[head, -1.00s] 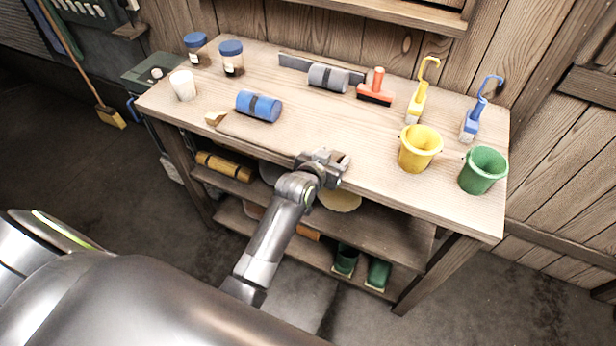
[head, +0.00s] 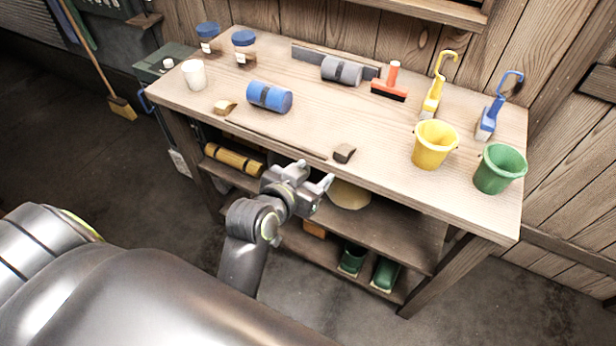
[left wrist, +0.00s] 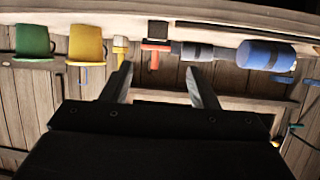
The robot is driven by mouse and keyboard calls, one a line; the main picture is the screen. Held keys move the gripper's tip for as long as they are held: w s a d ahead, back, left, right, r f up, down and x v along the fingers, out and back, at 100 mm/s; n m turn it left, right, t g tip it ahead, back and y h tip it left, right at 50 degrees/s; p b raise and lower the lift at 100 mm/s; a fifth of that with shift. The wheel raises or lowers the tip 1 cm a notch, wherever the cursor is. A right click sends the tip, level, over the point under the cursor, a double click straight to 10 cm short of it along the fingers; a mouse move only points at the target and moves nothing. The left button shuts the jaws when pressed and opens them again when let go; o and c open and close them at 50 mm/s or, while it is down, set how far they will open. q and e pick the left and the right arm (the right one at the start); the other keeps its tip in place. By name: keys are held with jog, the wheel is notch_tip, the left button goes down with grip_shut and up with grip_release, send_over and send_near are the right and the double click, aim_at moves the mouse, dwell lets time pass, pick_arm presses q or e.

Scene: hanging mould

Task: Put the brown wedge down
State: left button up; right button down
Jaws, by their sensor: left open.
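The brown wedge (head: 344,153), a small dark block, rests on the workbench top (head: 310,125) close to its front edge. My left gripper (head: 315,176) is open and empty, in front of the bench edge. It is apart from the wedge, to its lower left in the head view. My right gripper is not in view.
A lighter wooden wedge (head: 225,107) lies by a blue roll (head: 269,97). A thin dark strip (head: 275,139) runs along the bench front. The yellow bucket (head: 435,145) and green bucket (head: 499,168) stand right of the brown wedge. Shelves with goods sit below.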

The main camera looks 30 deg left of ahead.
pick_arm(q)
jog(key=shift+s+r, duration=0.25)
jog(key=shift+s, duration=0.3)
jog(key=s+a+f+g, duration=0.1)
jog(key=s+f+g, duration=0.2)
jog(key=f, duration=1.3)
jog(key=s+a+f+g, duration=0.1)
jog(key=s+f+g, duration=0.2)
jog(key=f, duration=1.3)
jog(key=s+a+f+g+y, duration=0.1)
jog(key=s+a+f+g, duration=0.1)
jog(key=s+f, duration=0.6)
jog(key=s+a+f+n+g+y, duration=0.1)
jog(key=s+a+f, duration=0.3)
jog(key=s+f, duration=0.5)
jog(key=s+g, duration=0.1)
jog(key=s, duration=0.3)
jog(key=shift+a, duration=0.25)
jog(key=shift+o, duration=0.5)
jog(key=s+a+f+g, duration=0.2)
jog(key=s+f, duration=0.1)
jog(key=s, duration=0.6)
jog(key=shift+s+a+n, duration=0.35)
jog(key=shift+n, duration=0.05)
